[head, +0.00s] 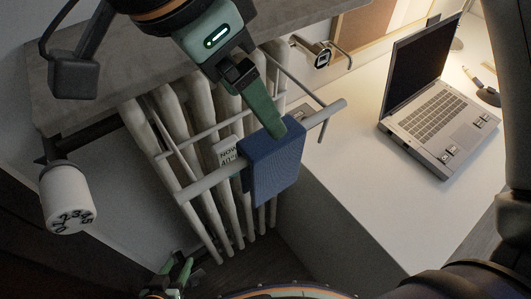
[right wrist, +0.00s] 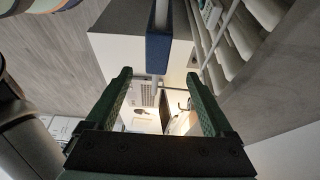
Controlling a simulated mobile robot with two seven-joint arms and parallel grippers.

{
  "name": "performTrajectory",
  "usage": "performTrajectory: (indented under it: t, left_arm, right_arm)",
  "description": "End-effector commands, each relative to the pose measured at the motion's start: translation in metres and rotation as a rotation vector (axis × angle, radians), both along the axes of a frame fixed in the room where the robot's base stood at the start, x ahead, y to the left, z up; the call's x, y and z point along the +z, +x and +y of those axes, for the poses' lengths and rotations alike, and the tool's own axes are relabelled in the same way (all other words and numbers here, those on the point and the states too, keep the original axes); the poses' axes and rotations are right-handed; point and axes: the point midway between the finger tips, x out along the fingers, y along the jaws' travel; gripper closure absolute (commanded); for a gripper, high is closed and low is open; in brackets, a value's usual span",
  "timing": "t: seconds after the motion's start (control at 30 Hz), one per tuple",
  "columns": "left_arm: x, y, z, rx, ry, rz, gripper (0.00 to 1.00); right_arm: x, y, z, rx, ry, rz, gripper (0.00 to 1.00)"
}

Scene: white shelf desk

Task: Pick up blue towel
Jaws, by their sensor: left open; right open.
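The blue towel (head: 275,168) hangs folded over a rail of the white rack in the head view. My right gripper (right wrist: 160,80) is open and empty in the right wrist view. The towel (right wrist: 158,52) shows beyond its fingers, near the top, apart from them.
The rack's pipes (head: 228,192) stand beside the white desk (head: 345,180). An open laptop (head: 440,118) sits on the desk at right. A white numbered knob (head: 67,198) is at left. A grey slab (head: 125,80) lies above the pipes.

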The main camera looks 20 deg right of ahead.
Motion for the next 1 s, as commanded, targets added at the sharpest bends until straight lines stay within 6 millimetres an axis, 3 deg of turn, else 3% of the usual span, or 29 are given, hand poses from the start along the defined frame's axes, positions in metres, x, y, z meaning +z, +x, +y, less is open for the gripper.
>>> performTrajectory:
  t: [0.3, 0.57, 0.8, 1.0]
  left_arm:
    - [-0.004, -0.002, -0.007, -0.014, -0.010, 0.002, 0.50]
    - [-0.004, 0.000, -0.008, -0.016, -0.009, 0.001, 0.50]
    - [-0.004, 0.001, -0.006, -0.014, -0.006, -0.002, 0.50]
    - [-0.005, 0.002, -0.005, -0.012, -0.005, -0.001, 0.50]
  right_arm:
    - [-0.051, 0.007, -0.020, -0.001, -0.001, 0.002, 0.13]
    - [-0.070, 0.008, -0.027, 0.000, 0.001, 0.001, 0.13]
    - [-0.103, 0.011, -0.039, -0.001, 0.000, 0.002, 0.13]
    - [-0.111, 0.012, -0.041, 0.001, 0.001, 0.002, 0.13]
